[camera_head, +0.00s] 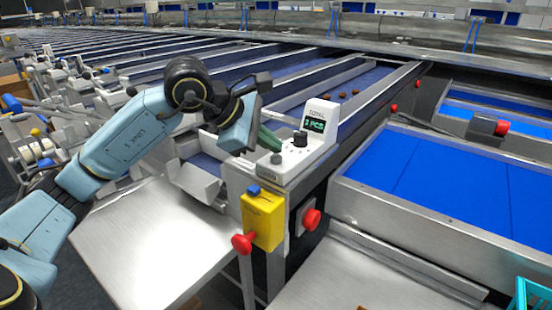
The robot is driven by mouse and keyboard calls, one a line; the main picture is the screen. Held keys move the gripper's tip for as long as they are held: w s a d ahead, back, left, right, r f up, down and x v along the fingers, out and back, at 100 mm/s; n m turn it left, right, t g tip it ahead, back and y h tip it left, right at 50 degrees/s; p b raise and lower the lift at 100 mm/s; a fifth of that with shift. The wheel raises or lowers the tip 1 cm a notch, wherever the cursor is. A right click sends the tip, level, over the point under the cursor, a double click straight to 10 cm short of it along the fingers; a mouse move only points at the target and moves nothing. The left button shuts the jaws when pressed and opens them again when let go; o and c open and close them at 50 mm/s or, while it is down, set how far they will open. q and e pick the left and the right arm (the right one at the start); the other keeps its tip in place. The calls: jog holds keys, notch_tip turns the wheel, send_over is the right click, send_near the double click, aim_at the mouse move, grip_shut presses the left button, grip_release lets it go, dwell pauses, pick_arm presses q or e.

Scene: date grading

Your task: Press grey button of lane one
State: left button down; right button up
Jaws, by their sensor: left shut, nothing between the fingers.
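A white counter unit (320,116) with a lit display marked TOTAL stands at the end of the lane. On its white panel sit a black knob (300,139) and a small dark grey button (276,158). My left arm reaches in from the left. My left gripper (276,144) is shut and empty, its greenish fingers pointing down to the right at the panel, close to the knob and the button. I cannot tell whether the fingertips touch the panel. My right gripper is not in view.
A steel table (150,240) lies front left; a blue-lined bin (430,190) is right. Brown dates (343,95) lie in the lane.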

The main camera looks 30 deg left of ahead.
aim_at(271, 157)
pick_arm(q)
jog(key=shift+f+b, duration=0.45)
jog(key=shift+f, duration=0.05)
dwell(0.7)
jog(key=shift+r, duration=0.1)
jog(key=shift+r+p, duration=0.65)
jog(key=shift+r, duration=0.2)
notch_tip(271, 157, up, 5)
jog(key=p, duration=0.4)
dwell(0.4)
dwell(0.5)
